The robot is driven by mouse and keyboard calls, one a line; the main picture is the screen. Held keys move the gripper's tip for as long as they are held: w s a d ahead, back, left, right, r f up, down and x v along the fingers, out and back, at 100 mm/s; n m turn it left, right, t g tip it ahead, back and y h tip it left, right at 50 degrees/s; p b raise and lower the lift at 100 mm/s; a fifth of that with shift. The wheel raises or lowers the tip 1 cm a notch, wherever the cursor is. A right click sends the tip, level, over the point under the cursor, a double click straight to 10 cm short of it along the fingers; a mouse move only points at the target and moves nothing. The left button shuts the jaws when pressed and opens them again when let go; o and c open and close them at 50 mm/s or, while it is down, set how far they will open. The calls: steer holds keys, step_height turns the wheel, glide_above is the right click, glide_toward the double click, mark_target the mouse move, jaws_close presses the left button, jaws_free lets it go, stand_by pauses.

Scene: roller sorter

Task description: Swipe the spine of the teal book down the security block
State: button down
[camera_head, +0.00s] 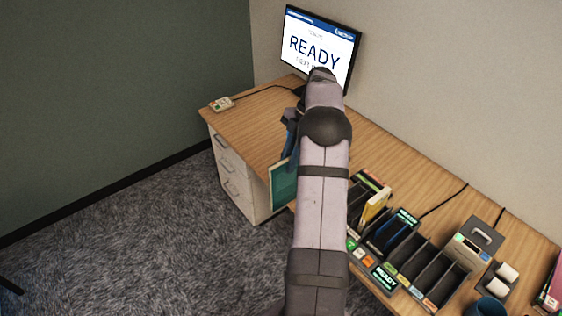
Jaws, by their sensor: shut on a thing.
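The teal book (284,186) hangs at the near edge of the desk, left of my arm, with its cover partly in view. My gripper (291,140) is shut on the teal book from above; my arm covers much of the gripper and the book's right side, so the fingertips are hard to make out. A grey block-like unit (477,236) with a dark inset on top stands at the right of the desk, well apart from the book. I cannot tell for sure whether it is the security block.
A black sorter (436,276) with several slots, labels and small READY displays stands right of my arm; a yellow book (374,205) leans in it. A monitor (320,48) reading READY stands at the back. A small white device (221,103) lies far left. The left desktop (245,125) is mostly clear.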

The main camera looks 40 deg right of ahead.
mark_target(290, 185)
steer(key=shift+f, duration=0.2)
steer(key=shift+d+f+b, duration=0.45)
steer(key=shift+f+b, duration=0.55)
steer(key=shift+f, duration=0.9)
steer(key=shift+d+f+b, duration=0.4)
steer(key=shift+f+b, duration=0.65)
steer(key=shift+f, duration=0.9)
steer(key=shift+d+f+b, duration=0.45)
steer(key=shift+f+b, duration=0.55)
steer(key=shift+f, duration=1)
steer(key=shift+a, duration=0.15)
steer(key=shift+a+b, duration=0.45)
steer(key=shift+a, duration=0.4)
